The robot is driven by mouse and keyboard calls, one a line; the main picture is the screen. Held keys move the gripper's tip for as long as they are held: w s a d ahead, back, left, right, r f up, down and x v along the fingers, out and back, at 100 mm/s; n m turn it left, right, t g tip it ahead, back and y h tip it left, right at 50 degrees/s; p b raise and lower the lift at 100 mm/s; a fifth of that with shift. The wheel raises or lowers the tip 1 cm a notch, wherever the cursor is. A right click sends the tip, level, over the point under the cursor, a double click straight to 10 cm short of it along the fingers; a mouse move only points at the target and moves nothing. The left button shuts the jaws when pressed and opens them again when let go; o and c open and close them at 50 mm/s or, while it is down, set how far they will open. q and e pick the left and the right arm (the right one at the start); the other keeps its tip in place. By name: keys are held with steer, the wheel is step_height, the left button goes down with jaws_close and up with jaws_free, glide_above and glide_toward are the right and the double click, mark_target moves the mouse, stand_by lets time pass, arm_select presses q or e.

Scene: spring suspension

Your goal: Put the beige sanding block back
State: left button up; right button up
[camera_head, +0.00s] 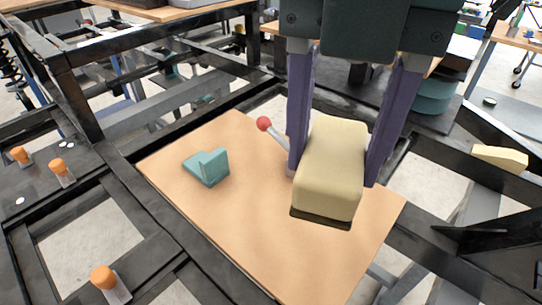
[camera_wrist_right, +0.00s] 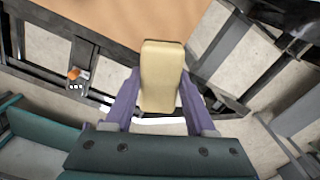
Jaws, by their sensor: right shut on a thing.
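The beige sanding block (camera_head: 333,165) has a dark underside and is held between the two purple fingers of my right gripper (camera_head: 332,170). It appears to be above the wooden board (camera_head: 255,240); the exact height is hard to tell. In the right wrist view the beige block (camera_wrist_right: 161,75) sits between the purple fingers of the right gripper (camera_wrist_right: 160,100), with the board's edge beyond it. My left gripper is not in view.
A teal bracket (camera_head: 208,167) lies on the board. A red-tipped lever (camera_head: 264,124) stands beside the right gripper's left finger. Black frame beams surround the board. Orange-capped posts (camera_head: 104,278) stand at the left. A beige wedge-like piece (camera_head: 500,158) rests at the right.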

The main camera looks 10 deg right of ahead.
steer(key=b, duration=0.2)
glide_above(309, 271)
step_height(309, 271, down, 13)
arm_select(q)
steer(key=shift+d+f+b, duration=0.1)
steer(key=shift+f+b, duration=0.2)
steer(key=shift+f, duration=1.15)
arm_select(e)
steer(key=shift+f, duration=2.4)
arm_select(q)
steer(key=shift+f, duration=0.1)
arm_select(e)
steer(key=shift+f, duration=0.1)
steer(key=o, duration=1.2)
arm_select(q)
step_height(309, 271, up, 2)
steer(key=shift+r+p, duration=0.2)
steer(key=shift+p, duration=0.95)
arm_select(e)
step_height(309, 271, up, 12)
